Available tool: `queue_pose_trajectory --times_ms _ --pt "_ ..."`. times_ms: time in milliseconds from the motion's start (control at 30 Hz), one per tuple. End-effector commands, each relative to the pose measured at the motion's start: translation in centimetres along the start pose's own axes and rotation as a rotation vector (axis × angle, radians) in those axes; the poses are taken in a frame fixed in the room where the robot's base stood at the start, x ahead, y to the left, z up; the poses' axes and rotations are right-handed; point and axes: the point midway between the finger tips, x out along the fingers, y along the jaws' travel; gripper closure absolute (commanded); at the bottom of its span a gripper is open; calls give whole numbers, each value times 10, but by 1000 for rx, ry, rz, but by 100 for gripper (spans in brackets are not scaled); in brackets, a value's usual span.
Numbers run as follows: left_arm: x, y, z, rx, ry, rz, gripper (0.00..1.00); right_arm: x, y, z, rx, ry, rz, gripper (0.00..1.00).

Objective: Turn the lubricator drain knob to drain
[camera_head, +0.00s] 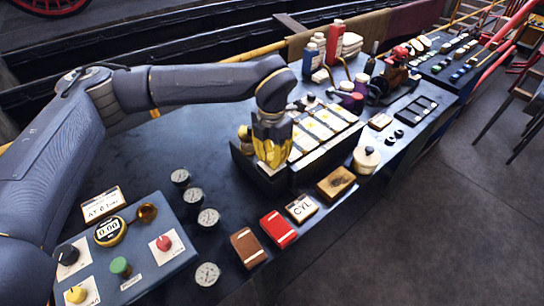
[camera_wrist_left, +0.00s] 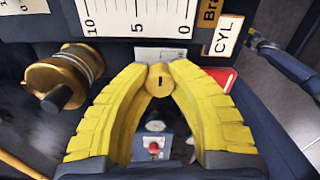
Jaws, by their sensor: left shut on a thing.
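My left gripper (camera_head: 272,160) has its yellow fingers down at the near left end of the dark lubricator unit (camera_head: 243,165) with white panels. In the left wrist view, the fingertips (camera_wrist_left: 160,78) meet on both sides of a small round brass knob (camera_wrist_left: 160,84), which carries a short upright dark mark. The gripper is shut on this knob. Above the knob is a white scale plate (camera_wrist_left: 138,18) marked 10, 5 and 0. In the head view the fingers hide the knob.
A brass cylinder with a black handle (camera_wrist_left: 65,75) is left of the fingers. A blue control box (camera_head: 135,283), several gauges (camera_head: 208,217), a red booklet (camera_head: 278,229), a CYL card (camera_head: 301,208) and a brown box (camera_head: 336,183) lie nearby. Dark bench behind the gauges is clear.

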Motion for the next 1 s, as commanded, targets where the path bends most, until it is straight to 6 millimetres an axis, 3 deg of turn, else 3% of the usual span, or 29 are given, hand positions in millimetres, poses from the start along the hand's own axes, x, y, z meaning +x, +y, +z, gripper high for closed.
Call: queue_pose_trajectory --times_ms 33,300,667,1000 --pt "0 0 0 0 1 0 77 0 0 0 0 0 0 75" --pt "0 0 0 0 1 0 48 0 -1 0 1 1 -1 75" --pt "-8 0 0 -1 -1 1 48 0 -3 -2 2 2 -3 75" --pt "-63 1 0 0 -3 3 48 0 -3 -1 2 1 -2 75"
